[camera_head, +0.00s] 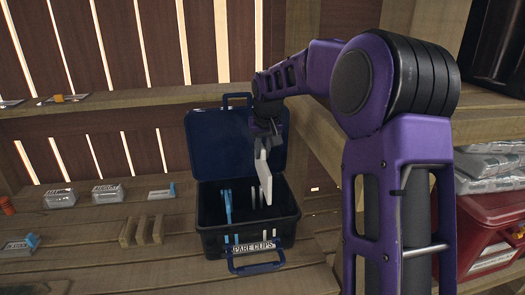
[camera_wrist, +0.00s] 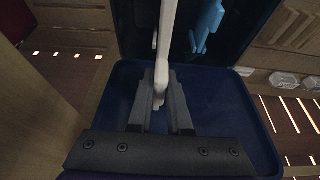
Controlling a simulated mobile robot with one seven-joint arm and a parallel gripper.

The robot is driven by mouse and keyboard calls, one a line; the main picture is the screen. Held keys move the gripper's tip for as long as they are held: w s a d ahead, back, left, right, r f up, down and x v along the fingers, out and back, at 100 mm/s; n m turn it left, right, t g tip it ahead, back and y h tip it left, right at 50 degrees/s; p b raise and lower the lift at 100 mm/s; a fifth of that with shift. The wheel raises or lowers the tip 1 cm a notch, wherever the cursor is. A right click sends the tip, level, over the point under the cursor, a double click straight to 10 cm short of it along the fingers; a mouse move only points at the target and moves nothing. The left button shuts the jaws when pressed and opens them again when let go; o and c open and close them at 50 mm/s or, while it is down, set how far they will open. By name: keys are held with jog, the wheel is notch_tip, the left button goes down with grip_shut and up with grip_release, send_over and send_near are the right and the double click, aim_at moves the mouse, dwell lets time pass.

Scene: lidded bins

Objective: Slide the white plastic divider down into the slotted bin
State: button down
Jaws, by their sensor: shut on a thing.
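The white plastic divider (camera_head: 264,178) hangs tilted from my gripper (camera_head: 264,142), its lower end over or within the mouth of the dark slotted bin (camera_head: 215,242). In the wrist view my gripper (camera_wrist: 158,98) is shut on the end of the white divider (camera_wrist: 166,40). I cannot tell whether its lower end is in a slot. The bin has pale slot strips on its front and back walls, and its blue lid (camera_head: 215,145) stands open behind. A blue divider (camera_head: 226,206) stands in the bin's left part; it also shows in the wrist view (camera_wrist: 207,24).
The bin stands on a slatted wooden shelf (camera_head: 110,255). A slotted wooden block (camera_head: 141,231) is to its left, with several clear packs (camera_head: 108,194) behind. A red bin (camera_head: 490,235) and a wooden post are at the right. The upper shelf edge (camera_head: 120,105) runs behind the lid.

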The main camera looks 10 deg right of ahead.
jog(key=shift+f+b, duration=2.35)
jog(key=shift+f, duration=1.35)
jog(key=shift+f, duration=0.1)
jog(key=shift+f, duration=0.3)
notch_tip(320, 180, down, 7)
jog(key=b, duration=0.5)
jog(key=shift+f, duration=0.15)
dwell(1.0)
jog(key=shift+f, duration=1.2)
jog(key=c, duration=0.8)
grip_release()
jog(key=shift+o, duration=0.2)
